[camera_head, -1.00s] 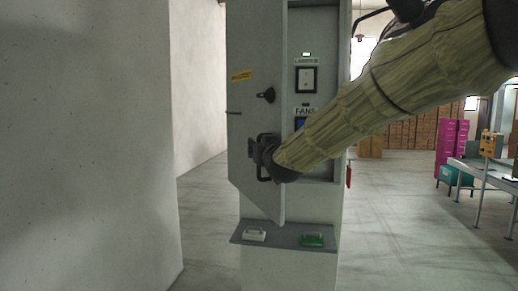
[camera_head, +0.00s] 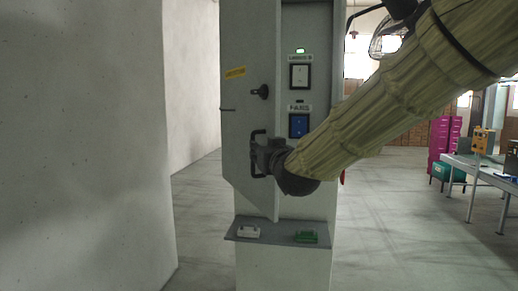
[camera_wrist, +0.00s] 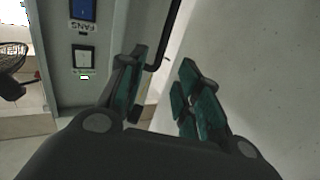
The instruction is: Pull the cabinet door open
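The grey cabinet door (camera_head: 240,130) stands ajar, with the inside of the cabinet (camera_head: 305,75) showing to its right. Its black bar handle (camera_head: 255,146) is low on the door. My gripper (camera_head: 264,157) is close at the handle's right side in the head view. In the wrist view, my gripper (camera_wrist: 160,97) has its green-padded fingers apart, with a clear gap between them. The dark handle bar (camera_wrist: 170,35) runs just beyond the fingertips, nearer the left finger. Whether a finger touches it I cannot tell.
A black latch knob (camera_head: 263,91) is above the handle. Inside are a white switch (camera_head: 300,76) and a blue FANS switch (camera_head: 299,125). A shelf (camera_head: 272,232) projects below the door. A concrete wall (camera_head: 80,140) stands left; open floor (camera_head: 400,220) lies right.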

